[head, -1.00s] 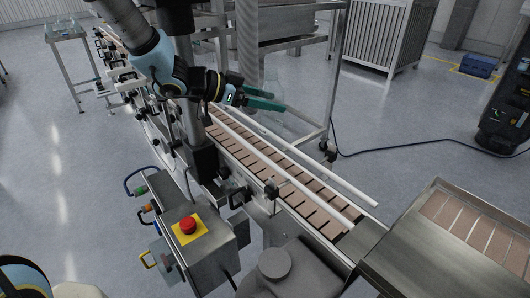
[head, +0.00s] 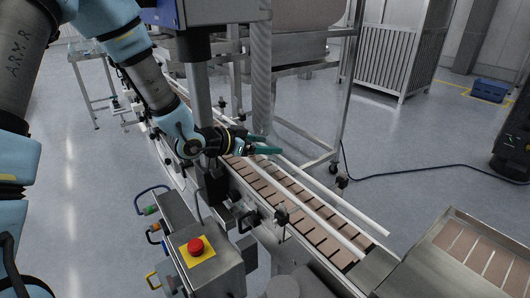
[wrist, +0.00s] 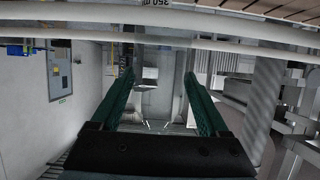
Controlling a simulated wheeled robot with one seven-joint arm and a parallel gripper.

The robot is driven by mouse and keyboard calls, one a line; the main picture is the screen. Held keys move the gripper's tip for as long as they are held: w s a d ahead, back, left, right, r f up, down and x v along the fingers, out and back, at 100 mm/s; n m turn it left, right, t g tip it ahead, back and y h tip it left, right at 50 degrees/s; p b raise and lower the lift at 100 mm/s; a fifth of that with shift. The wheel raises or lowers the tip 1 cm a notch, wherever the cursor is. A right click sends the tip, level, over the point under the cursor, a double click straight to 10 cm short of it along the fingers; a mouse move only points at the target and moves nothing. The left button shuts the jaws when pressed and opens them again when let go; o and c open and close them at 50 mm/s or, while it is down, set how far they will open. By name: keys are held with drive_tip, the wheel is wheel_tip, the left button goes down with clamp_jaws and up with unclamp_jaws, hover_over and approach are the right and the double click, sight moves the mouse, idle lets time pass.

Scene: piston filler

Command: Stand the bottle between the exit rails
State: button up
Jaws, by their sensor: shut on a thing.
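My gripper (head: 264,144) is over the far part of the conveyor, its green fingers pointing right. The fingers (wrist: 160,95) stand apart, shut on the clear bottle (wrist: 157,84). The bottle is so transparent that its outline hardly shows, and I cannot tell whether its base touches the belt. The exit rails are two long white bars, the near rail (head: 310,212) and the far rail (head: 335,198), with the brown slatted belt (head: 290,189) between them. The rails cross the top of the wrist view, where a small "350 ml" marking also shows.
A control box with a red button (head: 196,246) stands in front of the conveyor. A steel column (head: 196,85) rises close beside my gripper. A steel frame (head: 345,90) stands behind the rails.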

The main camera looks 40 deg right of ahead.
drive_tip(key=shift+f, duration=1.3)
drive_tip(key=shift+f, duration=0.2)
drive_tip(key=o, duration=1.2)
drive_tip(key=shift+o, duration=0.2)
drive_tip(key=shift+r, duration=0.1)
drive_tip(key=shift+r+p, duration=0.25)
drive_tip(key=shift+p, duration=0.05)
drive_tip(key=b+v, duration=0.2)
drive_tip(key=v, duration=0.9)
drive_tip(key=shift+a, duration=0.45)
